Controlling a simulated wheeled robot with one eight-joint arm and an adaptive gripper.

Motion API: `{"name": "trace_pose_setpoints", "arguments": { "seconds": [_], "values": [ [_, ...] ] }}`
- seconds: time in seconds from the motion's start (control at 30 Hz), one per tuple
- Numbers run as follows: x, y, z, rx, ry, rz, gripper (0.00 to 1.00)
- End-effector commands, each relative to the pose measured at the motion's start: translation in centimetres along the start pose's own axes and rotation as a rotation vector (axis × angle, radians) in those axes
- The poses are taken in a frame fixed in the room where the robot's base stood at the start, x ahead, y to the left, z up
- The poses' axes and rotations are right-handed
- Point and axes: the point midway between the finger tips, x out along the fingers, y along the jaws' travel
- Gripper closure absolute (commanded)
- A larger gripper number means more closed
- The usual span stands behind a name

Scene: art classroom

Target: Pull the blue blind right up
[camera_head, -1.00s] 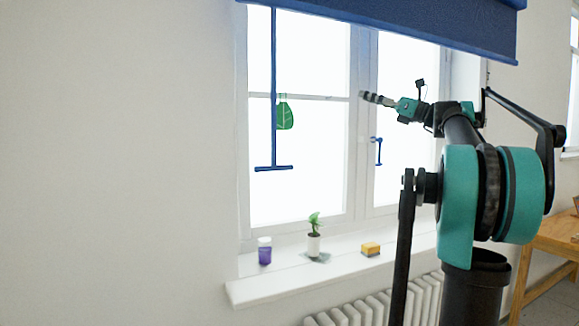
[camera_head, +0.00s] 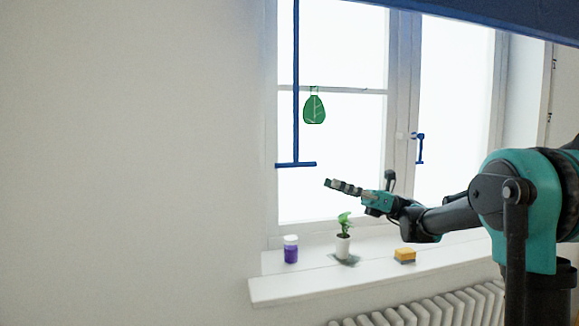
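The blue blind (camera_head: 480,14) shows at the top right, its lower edge slanting across the upper part of the window. A blue rod with a crossbar handle (camera_head: 296,164) hangs down at the left of the window. My gripper (camera_head: 328,183) points left, in front of the window, a little right of the crossbar and slightly lower in the picture. It is apart from the handle in the picture and holds nothing that I can see. Its fingers are small and seen from the side, so I cannot tell whether they are open.
The sill (camera_head: 390,272) holds a purple-filled jar (camera_head: 291,249), a small potted plant (camera_head: 343,240) and a yellow block (camera_head: 404,255). A blue window handle (camera_head: 420,147) is on the frame. A radiator (camera_head: 430,305) stands below.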

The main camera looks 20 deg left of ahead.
Motion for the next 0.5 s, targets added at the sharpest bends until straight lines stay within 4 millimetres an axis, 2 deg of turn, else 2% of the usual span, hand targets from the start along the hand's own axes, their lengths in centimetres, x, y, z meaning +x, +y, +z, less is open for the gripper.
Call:
{"name": "trace_pose_setpoints", "arguments": {
  "seconds": [0.5],
  "values": [
    [10.3,0.1,0.0,0.001,0.001,0.002,0.66]
  ]
}}
